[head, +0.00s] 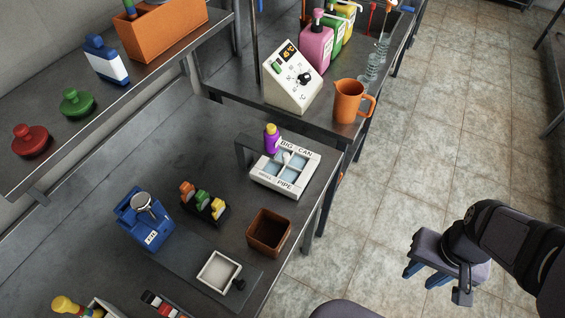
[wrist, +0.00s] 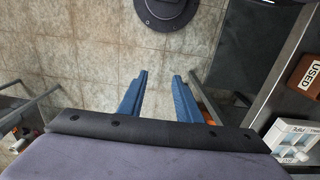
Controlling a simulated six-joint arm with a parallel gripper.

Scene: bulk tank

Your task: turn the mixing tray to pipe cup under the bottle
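The mixing tray (head: 311,170) is a white square block with several pale blue cups and black lettering. "BIG" and "CAN" read along its far side, and "PIPE" along its near side. It sits on the dark bench near the right edge. The purple bottle (head: 270,142) with a yellow-orange top stands at the tray's far left side, near the "BIG" label; I cannot tell which cup is under it. My gripper (head: 425,274) is over the floor, right of the bench and away from the tray. In the wrist view its blue fingers (wrist: 160,75) are apart and empty. The tray (wrist: 290,128) shows partly at the right edge there.
A brown box (head: 268,214) and a white dish (head: 203,272) stand nearer on the bench. A blue device (head: 150,232) and coloured bottles (head: 203,202) are left. An orange jug (head: 346,108) and control box (head: 290,85) stand behind. The floor around my gripper is clear.

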